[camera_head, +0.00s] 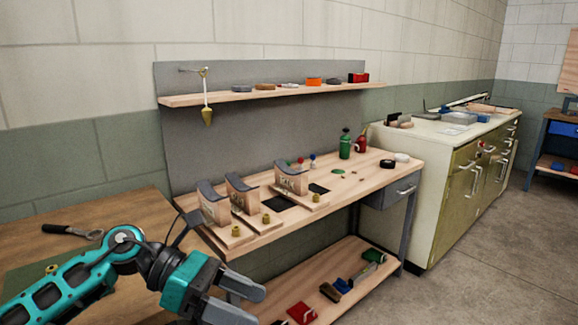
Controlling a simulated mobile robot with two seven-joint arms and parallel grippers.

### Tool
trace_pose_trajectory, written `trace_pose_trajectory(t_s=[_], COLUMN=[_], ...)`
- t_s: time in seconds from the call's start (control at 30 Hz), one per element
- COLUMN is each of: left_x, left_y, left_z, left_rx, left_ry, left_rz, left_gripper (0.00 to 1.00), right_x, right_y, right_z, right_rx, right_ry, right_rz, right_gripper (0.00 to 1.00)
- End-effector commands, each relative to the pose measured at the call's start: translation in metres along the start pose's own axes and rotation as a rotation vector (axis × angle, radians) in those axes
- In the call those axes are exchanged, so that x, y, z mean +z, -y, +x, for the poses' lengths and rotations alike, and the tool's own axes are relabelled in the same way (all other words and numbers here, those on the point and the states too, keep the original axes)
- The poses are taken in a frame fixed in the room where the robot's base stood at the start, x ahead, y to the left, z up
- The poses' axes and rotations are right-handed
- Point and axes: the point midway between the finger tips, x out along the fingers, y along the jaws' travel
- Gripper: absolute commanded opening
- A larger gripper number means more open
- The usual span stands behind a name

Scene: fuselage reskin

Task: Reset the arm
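My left arm comes in from the lower left, teal and black. Its gripper (248,300) is over the front left of the wooden workbench, low in the picture. Its two grey fingers are apart, with a gap between them and nothing seen in it. My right arm and gripper do not show. Several wooden cradle blocks with dark curved tops stand on the workbench (375,183), beyond my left gripper and apart from it. One is the left block (213,207), one the middle block (241,198), and one the right block (291,182).
A wooden table (130,213) at left holds a dark-handled tool (72,232). A green bottle (345,144) and a red one (361,140) stand at the bench's back. A shelf (222,98) runs above. A cream cabinet (425,160) stands right. Open floor (500,250) lies front right.

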Motion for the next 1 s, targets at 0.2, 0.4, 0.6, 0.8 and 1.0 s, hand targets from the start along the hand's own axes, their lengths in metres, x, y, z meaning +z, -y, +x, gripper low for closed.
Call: trace_pose_trajectory(t_s=[0.2, 0.4, 0.6, 0.8, 1.0], left_x=[0.037, 0.023, -0.058, -0.178, -0.254], left_y=[0.011, -0.009, -0.024, 0.007, 0.055], left_z=[0.029, 0.011, -0.011, -0.013, -0.003], left_rx=[-0.054, -0.083, -0.086, -0.049, -0.001], left_ry=[0.565, 1.039, 1.489, 1.908, -1.760], left_rz=[-0.523, -1.104, -1.740, -2.350, 2.191], left_gripper=[0.71, 0.71, 0.71, 0.71, 0.71], right_x=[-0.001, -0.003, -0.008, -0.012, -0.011], right_y=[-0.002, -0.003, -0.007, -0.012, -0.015], right_z=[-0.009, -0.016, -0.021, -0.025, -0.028], right_rx=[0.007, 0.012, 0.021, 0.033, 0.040], right_ry=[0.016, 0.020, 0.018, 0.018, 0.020], right_rz=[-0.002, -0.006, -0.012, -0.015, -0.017], right_gripper=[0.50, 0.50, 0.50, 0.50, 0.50])
